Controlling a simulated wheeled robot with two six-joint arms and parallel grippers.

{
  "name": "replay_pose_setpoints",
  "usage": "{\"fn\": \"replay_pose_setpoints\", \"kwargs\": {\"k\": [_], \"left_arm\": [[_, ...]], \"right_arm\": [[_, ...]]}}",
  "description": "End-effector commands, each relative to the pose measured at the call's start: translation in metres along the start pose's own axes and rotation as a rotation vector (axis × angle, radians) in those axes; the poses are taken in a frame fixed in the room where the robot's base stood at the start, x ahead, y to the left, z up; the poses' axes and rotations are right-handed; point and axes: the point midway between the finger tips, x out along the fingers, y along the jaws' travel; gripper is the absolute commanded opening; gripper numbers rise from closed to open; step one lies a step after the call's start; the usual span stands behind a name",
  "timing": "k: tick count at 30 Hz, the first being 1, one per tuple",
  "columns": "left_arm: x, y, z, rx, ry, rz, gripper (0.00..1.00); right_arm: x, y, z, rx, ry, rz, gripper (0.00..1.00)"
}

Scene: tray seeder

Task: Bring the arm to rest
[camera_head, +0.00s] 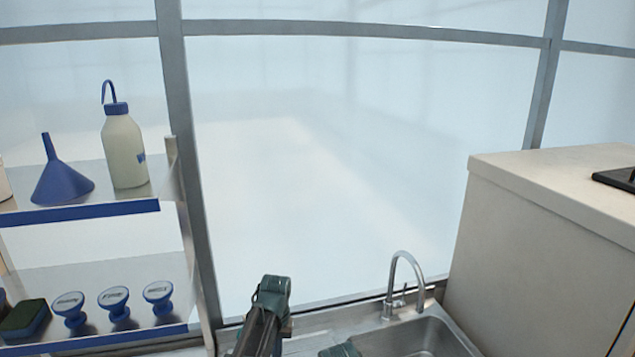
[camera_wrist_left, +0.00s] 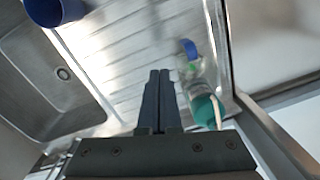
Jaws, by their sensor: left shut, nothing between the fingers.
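My left gripper (camera_wrist_left: 159,74) shows in the left wrist view with its two dark fingers together and nothing between them. It is above the ribbed metal drainboard (camera_wrist_left: 125,40), beside the sink (camera_wrist_left: 40,85). In the head view, a dark green and black part of my arm rises at the bottom middle, and another dark green part shows at the bottom edge. The fingertips cannot be made out there. My right gripper is not seen in either view.
A bottle with green and blue parts (camera_wrist_left: 200,85) is close right of the fingers. A blue cup-like object (camera_wrist_left: 55,8) is at the top left. In the head view are a faucet (camera_head: 405,270), a shelf (camera_head: 90,210) at left, and a beige cabinet (camera_head: 540,240) at right.

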Motion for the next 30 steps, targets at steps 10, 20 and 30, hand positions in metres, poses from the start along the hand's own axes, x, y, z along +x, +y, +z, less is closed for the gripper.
{"fn": "replay_pose_setpoints", "kwargs": {"k": [10, 20, 30], "left_arm": [[0.084, 0.054, 0.176, 0.28, -0.011, -0.053, 0.0], [0.09, 0.058, 0.199, 0.329, -0.013, -0.063, 0.0], [0.09, 0.058, 0.198, 0.327, -0.013, -0.062, 0.0]], "right_arm": [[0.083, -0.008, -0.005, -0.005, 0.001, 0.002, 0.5], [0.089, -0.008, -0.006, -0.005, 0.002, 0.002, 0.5], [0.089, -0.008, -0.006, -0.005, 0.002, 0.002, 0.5]]}}
